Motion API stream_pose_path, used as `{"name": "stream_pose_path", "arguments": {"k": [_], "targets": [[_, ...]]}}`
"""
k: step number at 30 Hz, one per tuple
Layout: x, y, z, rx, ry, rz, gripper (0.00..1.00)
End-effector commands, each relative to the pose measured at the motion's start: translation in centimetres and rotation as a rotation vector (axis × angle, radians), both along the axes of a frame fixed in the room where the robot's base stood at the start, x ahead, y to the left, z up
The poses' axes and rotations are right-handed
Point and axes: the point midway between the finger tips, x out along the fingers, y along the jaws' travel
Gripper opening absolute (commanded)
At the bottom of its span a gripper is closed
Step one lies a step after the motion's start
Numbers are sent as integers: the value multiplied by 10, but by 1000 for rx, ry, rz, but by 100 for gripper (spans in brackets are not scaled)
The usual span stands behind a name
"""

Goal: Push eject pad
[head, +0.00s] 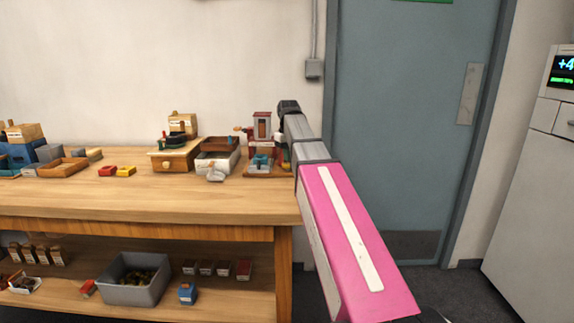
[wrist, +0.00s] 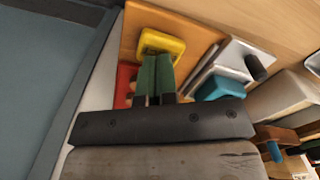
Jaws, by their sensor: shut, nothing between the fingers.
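A small machine on a wooden base (head: 262,171) stands at the right end of the bench, with a red and tan column (head: 262,128) and a blue part (head: 260,162). In the wrist view its wooden board (wrist: 205,22) carries a yellow pad-like block (wrist: 162,42), a red part (wrist: 125,82) and a teal block (wrist: 220,87). Which of these is the eject pad I cannot tell for sure. My gripper (wrist: 154,62) is shut and empty, its green fingers together at the yellow block's near edge. Whether they touch it is unclear. In the head view my arm hides the machine's right side.
A grey-white bin with a brown tray (head: 218,158) and a wooden box (head: 175,158) stand left of the machine. The bench front (head: 170,200) is clear. A blue-grey door (head: 405,130) is at the right.

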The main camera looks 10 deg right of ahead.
Motion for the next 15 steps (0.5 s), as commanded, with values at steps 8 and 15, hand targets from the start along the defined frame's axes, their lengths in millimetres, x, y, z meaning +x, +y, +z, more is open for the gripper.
{"name": "stream_pose_path", "arguments": {"k": [8, 15], "targets": [[1, 0, 25, 0, -1, 0, 0], [1, 0, 45, 0, -1, 0, 0]]}}
